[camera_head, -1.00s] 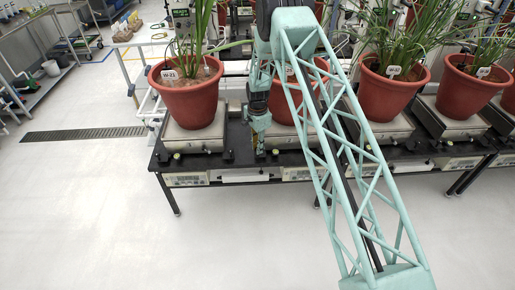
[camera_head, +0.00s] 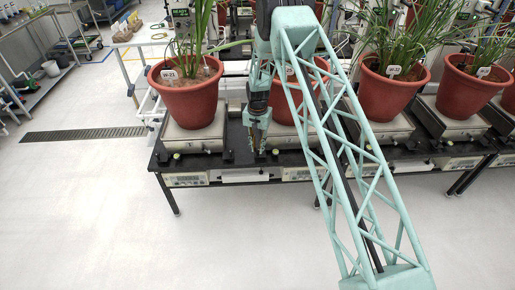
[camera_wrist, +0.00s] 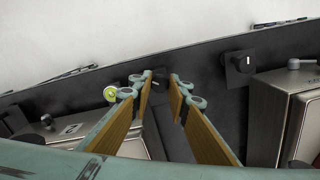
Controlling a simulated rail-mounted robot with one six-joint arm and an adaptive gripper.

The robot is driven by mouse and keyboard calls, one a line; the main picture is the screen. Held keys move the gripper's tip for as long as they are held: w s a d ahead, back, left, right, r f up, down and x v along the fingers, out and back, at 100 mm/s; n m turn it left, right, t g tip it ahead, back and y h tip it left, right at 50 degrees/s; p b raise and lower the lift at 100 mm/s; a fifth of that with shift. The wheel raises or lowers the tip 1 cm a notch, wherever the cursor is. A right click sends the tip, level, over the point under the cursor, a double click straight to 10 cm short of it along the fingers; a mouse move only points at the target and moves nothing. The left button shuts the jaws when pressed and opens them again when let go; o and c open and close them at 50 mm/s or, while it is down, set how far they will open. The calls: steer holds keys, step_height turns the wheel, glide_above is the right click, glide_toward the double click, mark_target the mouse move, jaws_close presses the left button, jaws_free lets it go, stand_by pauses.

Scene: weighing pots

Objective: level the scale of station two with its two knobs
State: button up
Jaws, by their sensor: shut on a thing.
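My gripper (camera_head: 259,150) points down at the front of the black bench, between the leftmost scale (camera_head: 194,140) and the scale to its right. In the wrist view my gripper (camera_wrist: 160,78) has its fingertips on either side of a small dark knob (camera_wrist: 156,83) with a pale mark and is shut on it. A yellow-green round level (camera_wrist: 110,94) lies just left of the fingers there. A second dark square-based knob (camera_wrist: 239,64) with a white line stands free to the right. My arm hides much of the second scale and its red pot (camera_head: 284,105); its other knob is not clear.
A red pot (camera_head: 188,103) with a tall plant stands on the leftmost scale. More potted scales stand to the right, including a red pot (camera_head: 390,95). In the wrist view a metal scale body (camera_wrist: 268,118) stands close at right. Floor in front is clear.

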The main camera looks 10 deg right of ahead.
mark_target(257, 149)
steer(key=shift+n, duration=0.5)
steer(key=o, duration=0.8)
steer(key=shift+o, duration=0.2)
steer(key=shift+r, duration=0.1)
step_height(257, 149, up, 12)
stand_by(0.5)
stand_by(0.5)
